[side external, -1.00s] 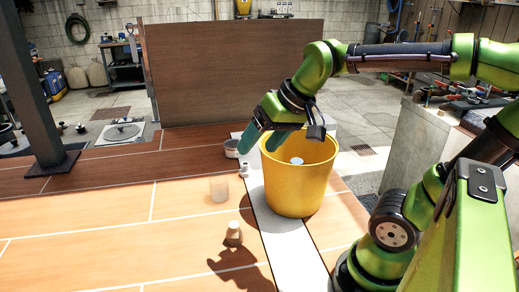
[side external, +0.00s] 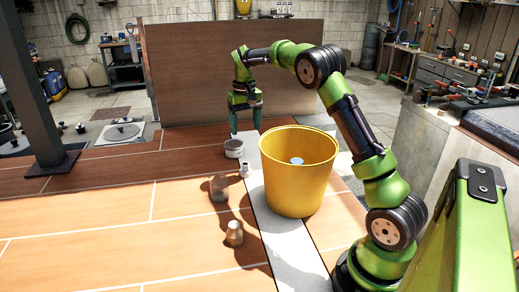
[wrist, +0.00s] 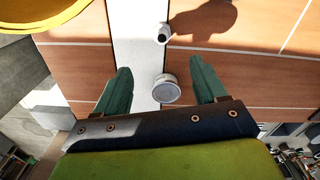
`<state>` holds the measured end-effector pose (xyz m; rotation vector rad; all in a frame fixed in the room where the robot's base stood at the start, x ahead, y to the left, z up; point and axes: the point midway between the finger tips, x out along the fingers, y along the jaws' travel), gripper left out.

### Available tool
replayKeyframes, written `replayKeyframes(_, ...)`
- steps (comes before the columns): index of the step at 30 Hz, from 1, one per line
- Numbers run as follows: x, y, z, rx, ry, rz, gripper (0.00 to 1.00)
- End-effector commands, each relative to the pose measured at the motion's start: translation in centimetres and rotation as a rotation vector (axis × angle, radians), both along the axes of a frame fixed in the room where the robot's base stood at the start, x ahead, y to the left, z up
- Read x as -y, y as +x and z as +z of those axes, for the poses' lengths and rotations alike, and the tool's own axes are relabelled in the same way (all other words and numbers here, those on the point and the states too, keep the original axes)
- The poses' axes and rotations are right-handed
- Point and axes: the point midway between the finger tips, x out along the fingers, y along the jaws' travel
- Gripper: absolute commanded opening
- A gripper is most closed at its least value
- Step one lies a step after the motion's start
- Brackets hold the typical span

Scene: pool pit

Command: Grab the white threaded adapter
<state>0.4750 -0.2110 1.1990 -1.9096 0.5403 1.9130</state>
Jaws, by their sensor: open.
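The small white piece with a dark opening (side external: 244,170), which looks like the white threaded adapter, stands on the light strip left of the yellow bucket. It also shows near the top of the wrist view (wrist: 163,34), beyond my fingertips. My gripper (side external: 246,128) points down at the far end of the strip, open and empty. In the wrist view, a round pale tub (wrist: 166,90) appears between the spread green fingers (wrist: 160,66). I cannot tell its exact distance from them. The tub (side external: 233,148) stands just behind the white piece.
A brown panel (side external: 190,75) rises behind.

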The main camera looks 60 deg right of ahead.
Motion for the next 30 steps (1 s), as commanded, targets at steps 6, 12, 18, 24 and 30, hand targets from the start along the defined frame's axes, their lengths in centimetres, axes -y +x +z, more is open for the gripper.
replayKeyframes(6, -0.1, -0.1, -4.8, -0.004, 0.003, 0.000, 0.71)
replayKeyframes(12, -0.1, 0.0, -8.7, -0.002, 0.003, -0.001, 0.71)
replayKeyframes(18, -0.1, 0.0, -10.4, 0.001, 0.002, -0.002, 0.71)
replayKeyframes(24, 0.1, 0.3, -12.7, -0.001, 0.002, 0.000, 0.71)
replayKeyframes(30, 0.1, 0.6, -15.3, 0.001, 0.002, -0.001, 0.71)
